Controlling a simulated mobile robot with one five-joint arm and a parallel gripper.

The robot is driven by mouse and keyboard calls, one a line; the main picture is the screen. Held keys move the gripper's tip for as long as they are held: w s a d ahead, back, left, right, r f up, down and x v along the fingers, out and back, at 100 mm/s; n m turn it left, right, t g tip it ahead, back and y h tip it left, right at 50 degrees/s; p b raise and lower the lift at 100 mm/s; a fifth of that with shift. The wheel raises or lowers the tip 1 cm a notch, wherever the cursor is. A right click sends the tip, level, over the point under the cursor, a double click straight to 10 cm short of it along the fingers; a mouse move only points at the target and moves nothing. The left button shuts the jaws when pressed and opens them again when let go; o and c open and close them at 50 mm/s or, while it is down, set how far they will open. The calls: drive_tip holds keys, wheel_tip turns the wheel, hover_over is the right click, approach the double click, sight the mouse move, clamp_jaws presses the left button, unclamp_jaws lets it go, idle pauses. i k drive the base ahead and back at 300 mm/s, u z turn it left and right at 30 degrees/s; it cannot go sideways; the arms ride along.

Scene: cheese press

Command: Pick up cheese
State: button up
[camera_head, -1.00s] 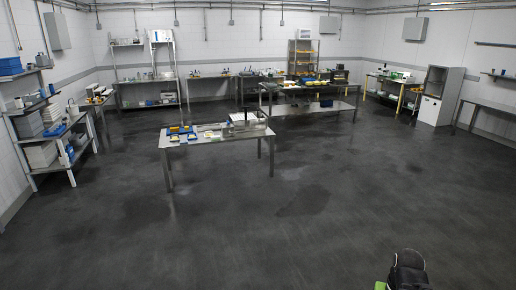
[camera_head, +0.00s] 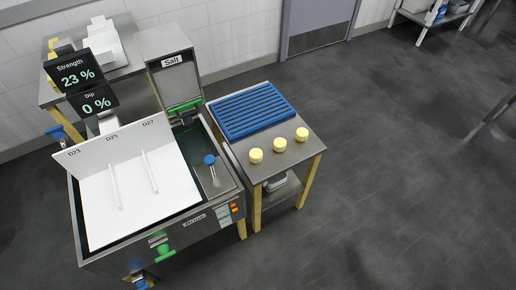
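Three small round pale-yellow cheeses stand in a slanting row on a steel-topped table (camera_head: 262,183) in the middle of the head view. They are the left cheese (camera_head: 256,156), the middle cheese (camera_head: 279,145) and the right cheese (camera_head: 302,135). They stand apart from each other, near the table's front edge. A blue slatted rack (camera_head: 252,115) lies behind them on the same table, with nothing on it. My gripper is not in view.
A steel brine tank (camera_head: 188,232) with white dividers stands left of the table, close beside it. Displays read Strength 23 % and Dip 0 %. A grey door (camera_head: 318,22) is behind. The floor to the right is clear.

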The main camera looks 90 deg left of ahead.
sight(256, 155)
drive_tip(key=u, duration=1.15)
drive_tip(key=k, duration=0.15)
drive_tip(key=u, duration=3.15)
drive_tip(key=i, duration=1.5)
drive_tip(key=u, duration=0.15)
